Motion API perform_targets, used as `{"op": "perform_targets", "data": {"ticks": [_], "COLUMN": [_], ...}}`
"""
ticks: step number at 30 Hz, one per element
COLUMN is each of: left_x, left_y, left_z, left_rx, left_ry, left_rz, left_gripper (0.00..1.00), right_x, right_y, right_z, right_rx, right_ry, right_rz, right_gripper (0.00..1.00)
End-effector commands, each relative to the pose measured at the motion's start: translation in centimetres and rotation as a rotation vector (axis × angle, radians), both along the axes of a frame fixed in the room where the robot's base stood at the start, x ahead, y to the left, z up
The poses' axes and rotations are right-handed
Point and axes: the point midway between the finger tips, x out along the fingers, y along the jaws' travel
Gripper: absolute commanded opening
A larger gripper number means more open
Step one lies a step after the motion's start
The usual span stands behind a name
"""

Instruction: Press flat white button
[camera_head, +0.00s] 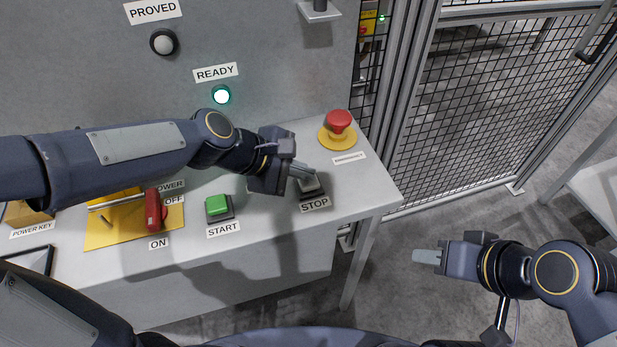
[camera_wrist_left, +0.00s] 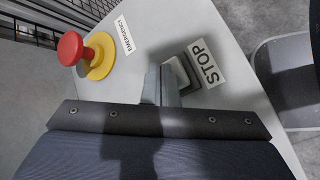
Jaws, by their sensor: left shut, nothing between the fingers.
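The flat whitish button (camera_head: 313,188) sits in a dark square housing behind the STOP label (camera_head: 315,205), near the panel's right end. My left gripper (camera_head: 306,177) is shut and empty, its fingertips pointing down at the button and partly covering it. In the left wrist view, the shut fingertips (camera_wrist_left: 163,85) overlap the left edge of the button (camera_wrist_left: 181,72); I cannot tell whether they touch it or how far it is pressed. My right gripper (camera_head: 428,256) is out over the floor, away from the panel; its finger gap cannot be made out.
A red emergency knob (camera_head: 339,122) on a yellow base stands behind and right of the button. A green START button (camera_head: 217,205) and red power switch (camera_head: 154,210) are to the left. Mesh fencing (camera_head: 480,110) stands behind. The READY lamp (camera_head: 221,95) glows green-white.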

Motion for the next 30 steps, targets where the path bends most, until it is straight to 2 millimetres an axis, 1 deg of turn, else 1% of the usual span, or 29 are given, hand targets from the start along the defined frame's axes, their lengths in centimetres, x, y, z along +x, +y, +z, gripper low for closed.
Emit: {"op": "perform_targets", "data": {"ticks": [7, 16, 27, 30], "left_x": [0.0, 0.0, 0.0, 0.0], "left_y": [0.0, 0.0, 0.0, 0.0], "left_z": [-0.4, -0.3, 1.5, 1.6], "left_rx": [0.000, 0.001, 0.001, 0.000], "left_ry": [0.001, 0.001, 0.001, 0.001], "left_rz": [0.000, -0.001, -0.001, -0.001], "left_gripper": [0.00, 0.00, 0.00, 0.00], "right_x": [0.0, 0.0, 0.0, 0.0], "right_y": [0.0, 0.0, 0.0, 0.0], "right_z": [-0.3, -0.2, 1.7, 1.8], "right_rx": [0.000, 0.000, 0.000, 0.000], "right_ry": [0.000, 0.000, 0.000, 0.000], "right_rz": [0.000, 0.000, 0.000, 0.000], "right_gripper": [0.36, 0.36, 0.36, 0.36]}}
